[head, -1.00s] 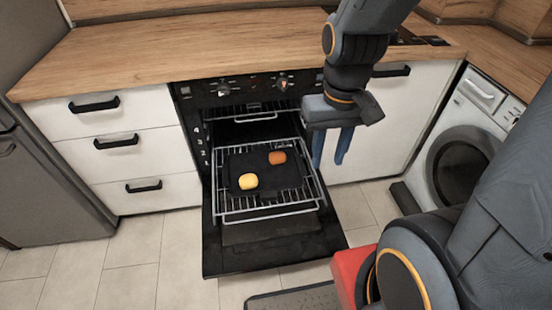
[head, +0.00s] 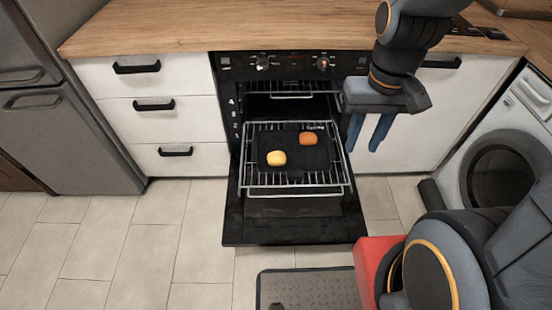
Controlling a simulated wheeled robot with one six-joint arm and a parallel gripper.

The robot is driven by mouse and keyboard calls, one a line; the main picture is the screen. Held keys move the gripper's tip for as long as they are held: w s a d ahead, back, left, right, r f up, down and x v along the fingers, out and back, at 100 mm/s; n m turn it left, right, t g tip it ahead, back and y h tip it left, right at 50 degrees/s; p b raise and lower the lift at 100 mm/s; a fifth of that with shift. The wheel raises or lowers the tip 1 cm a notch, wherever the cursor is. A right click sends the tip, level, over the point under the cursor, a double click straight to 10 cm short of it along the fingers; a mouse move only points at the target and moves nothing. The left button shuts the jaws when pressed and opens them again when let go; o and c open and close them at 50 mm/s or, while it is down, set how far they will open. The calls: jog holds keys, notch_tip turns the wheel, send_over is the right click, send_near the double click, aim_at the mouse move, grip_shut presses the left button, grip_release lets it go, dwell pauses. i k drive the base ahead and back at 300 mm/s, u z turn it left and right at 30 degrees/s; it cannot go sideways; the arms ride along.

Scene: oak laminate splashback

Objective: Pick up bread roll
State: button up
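Two small rounded items lie apart on a dark tray (head: 300,173), which sits on a pulled-out wire rack in the open oven. One is an orange-brown item (head: 308,138) at the back right of the tray; the other is a yellow item (head: 276,158) at the front left. They are too small for me to tell for certain which is the bread roll. My gripper (head: 362,143) points down to the right of the rack, beside the orange-brown item and apart from it. Its two blue fingers are spread with nothing between them.
The oven door (head: 295,225) is folded down below the wire rack (head: 255,182). A wooden counter (head: 220,28) runs above. A washing machine (head: 505,150) stands at the right and a grey fridge (head: 60,100) at the left. The tiled floor at front left is clear.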

aim_at(275, 159)
jog(key=k, duration=1.3)
jog(key=u, duration=0.65)
jog(key=i, duration=1.75)
jog(key=z, duration=0.65)
